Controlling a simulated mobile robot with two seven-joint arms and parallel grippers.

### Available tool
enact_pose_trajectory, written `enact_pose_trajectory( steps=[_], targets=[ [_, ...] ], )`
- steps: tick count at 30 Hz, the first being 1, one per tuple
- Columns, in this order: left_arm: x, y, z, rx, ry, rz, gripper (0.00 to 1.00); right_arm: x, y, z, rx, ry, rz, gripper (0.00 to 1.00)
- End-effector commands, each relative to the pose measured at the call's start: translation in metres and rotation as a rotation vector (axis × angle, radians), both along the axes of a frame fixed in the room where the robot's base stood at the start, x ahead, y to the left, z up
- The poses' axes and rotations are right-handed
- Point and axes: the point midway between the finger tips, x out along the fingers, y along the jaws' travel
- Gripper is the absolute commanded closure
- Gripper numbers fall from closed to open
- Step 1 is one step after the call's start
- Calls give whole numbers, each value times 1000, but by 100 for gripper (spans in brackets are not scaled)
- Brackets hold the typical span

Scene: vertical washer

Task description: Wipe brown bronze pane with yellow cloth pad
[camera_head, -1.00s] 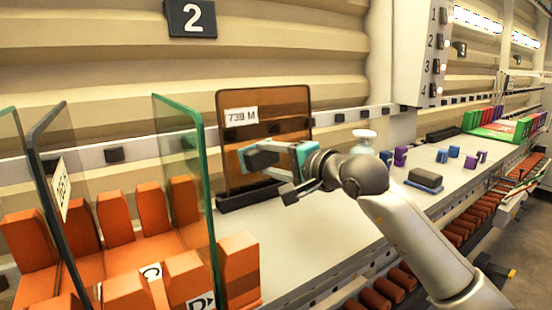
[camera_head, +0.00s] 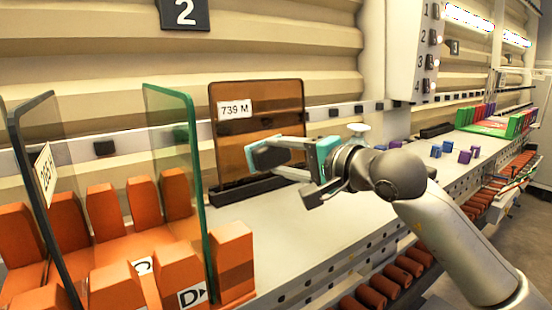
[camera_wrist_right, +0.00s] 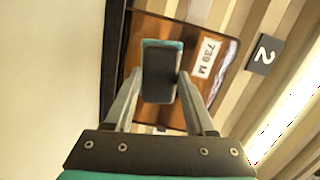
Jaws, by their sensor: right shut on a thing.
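The brown bronze pane (camera_head: 257,140) stands upright in a dark holder on the counter, with a "739 M" label. It also shows in the wrist view (camera_wrist_right: 195,95), tilted in the picture. My right gripper (camera_head: 280,155) is shut on a dark pad with a teal face (camera_wrist_right: 162,74), held between its two fingers. The pad (camera_head: 268,157) is in front of the pane's lower middle; I cannot tell whether they touch. The held pad shows no yellow. My left gripper is out of view.
A rack of orange blocks (camera_head: 230,255) holding upright glass panes (camera_head: 180,150) stands at the left. Small purple and blue blocks (camera_head: 447,147) sit on the counter (camera_head: 300,235) at the right. A "2" sign (camera_head: 185,12) hangs on the wall.

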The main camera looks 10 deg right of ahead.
Motion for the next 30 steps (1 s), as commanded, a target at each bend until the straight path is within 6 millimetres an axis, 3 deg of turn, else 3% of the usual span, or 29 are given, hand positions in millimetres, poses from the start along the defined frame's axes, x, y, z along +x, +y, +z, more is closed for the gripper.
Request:
enact_pose_trajectory(
  steps=[8,19,30],
  targets=[
    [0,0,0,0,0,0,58,-1,-1,0,0,0,-1,89],
    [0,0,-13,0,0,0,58,-26,-11,3,0,0,-1,89],
    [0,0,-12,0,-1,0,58,-27,-12,4,1,0,0,89]
  ],
)
